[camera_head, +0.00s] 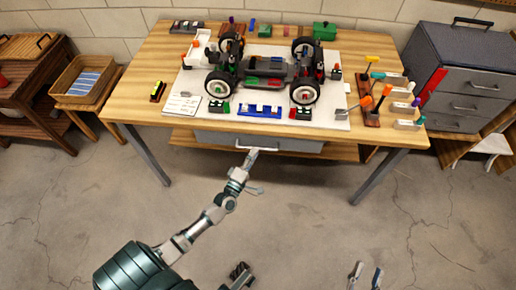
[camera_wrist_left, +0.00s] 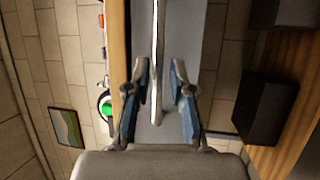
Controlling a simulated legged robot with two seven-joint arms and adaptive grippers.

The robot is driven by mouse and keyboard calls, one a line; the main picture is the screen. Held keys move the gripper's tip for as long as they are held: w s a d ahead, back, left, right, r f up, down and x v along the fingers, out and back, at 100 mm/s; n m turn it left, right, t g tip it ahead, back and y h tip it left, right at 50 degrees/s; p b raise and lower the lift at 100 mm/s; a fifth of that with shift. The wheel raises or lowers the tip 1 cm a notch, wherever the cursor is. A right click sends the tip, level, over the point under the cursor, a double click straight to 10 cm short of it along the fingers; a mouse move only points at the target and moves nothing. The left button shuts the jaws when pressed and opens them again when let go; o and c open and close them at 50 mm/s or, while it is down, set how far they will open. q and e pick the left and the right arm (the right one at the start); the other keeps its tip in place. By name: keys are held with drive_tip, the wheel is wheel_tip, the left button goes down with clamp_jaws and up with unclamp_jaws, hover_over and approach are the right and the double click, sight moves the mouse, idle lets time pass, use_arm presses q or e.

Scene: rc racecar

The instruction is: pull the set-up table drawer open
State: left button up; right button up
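The set-up table (camera_head: 140,100) has a grey drawer (camera_head: 215,137) under its front edge, with a pale bar handle (camera_head: 285,151). The drawer front looks about level with the table edge. In the left wrist view, the handle (camera_wrist_left: 157,60) runs between the two blue-padded fingers of my left gripper (camera_wrist_left: 157,75). A gap shows on each side of the bar, so the fingers are open around it. My right gripper (camera_head: 365,273) is low in the head view, fingers apart and empty, away from the table.
An RC car chassis (camera_head: 265,70) stands on a white mat (camera_head: 335,95) on the table, with screwdrivers (camera_head: 373,85) to its right. A grey drawer cabinet (camera_head: 465,75) is at the right and a crate (camera_head: 85,80) at the left. The floor before the drawer is clear.

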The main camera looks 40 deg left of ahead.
use_arm(q)
drive_tip(key=shift+x, duration=1.6)
use_arm(e)
drive_tip(key=shift+s+r+t, duration=0.25)
drive_tip(key=shift+r+t, duration=0.15)
use_arm(q)
clamp_jaws()
drive_tip(key=shift+s+f, duration=0.1)
